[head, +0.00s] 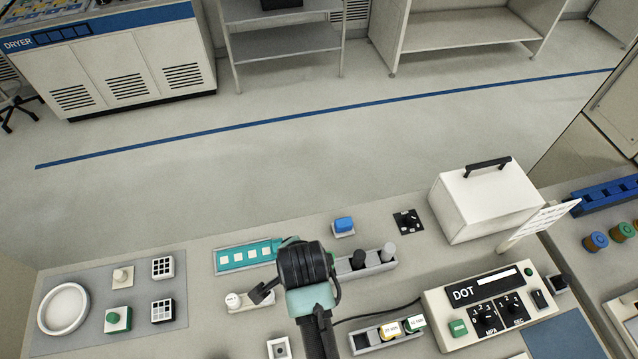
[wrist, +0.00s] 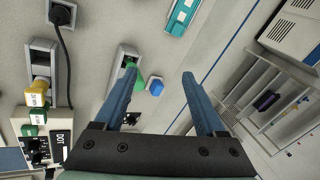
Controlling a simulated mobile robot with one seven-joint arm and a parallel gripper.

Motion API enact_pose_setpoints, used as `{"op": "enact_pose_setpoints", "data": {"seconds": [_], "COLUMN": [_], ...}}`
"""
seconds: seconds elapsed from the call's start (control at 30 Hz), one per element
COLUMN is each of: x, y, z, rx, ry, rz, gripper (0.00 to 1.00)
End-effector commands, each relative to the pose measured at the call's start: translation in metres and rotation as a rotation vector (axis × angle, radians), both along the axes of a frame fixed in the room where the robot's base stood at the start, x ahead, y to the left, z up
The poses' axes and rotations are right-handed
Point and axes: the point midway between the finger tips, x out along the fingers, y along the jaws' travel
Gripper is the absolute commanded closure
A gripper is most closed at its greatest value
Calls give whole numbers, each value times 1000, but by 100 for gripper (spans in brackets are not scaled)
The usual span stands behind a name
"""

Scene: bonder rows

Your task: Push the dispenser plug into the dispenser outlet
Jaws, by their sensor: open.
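A dark plug (wrist: 60,15) on a black cable (wrist: 65,60) shows at the upper left of the wrist view. It overlaps a pale square fitting, perhaps the outlet; I cannot tell whether it is seated. In the head view the cable (head: 375,313) runs left from the DOT dispenser (head: 490,305) and passes behind my arm, which hides its end. A pale square fitting with a dark centre (head: 278,347) sits at the bottom edge there. My gripper (wrist: 159,72) is open and empty, its blue fingers apart and clear of the plug. In the head view its fingertips are hidden.
A tray with labelled pieces (head: 362,341) stands left of the dispenser. Another tray (head: 378,265), a blue button (head: 344,225) and a teal strip (head: 230,260) surround my gripper. A white case (head: 480,205) stands at the back right. Bench space left of the teal strip is partly clear.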

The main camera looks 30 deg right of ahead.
Motion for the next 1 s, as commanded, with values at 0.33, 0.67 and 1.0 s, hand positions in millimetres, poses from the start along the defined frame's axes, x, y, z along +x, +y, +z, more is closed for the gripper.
{"op": "enact_pose_setpoints", "data": {"seconds": [0.33,0.67,1.0], "x": [-123,-126,-126], "y": [20,21,21], "z": [-47,-89,-141], "rx": [181,184,183], "ry": [371,378,376], "rz": [-318,-327,-325], "gripper": [28,28,28]}}
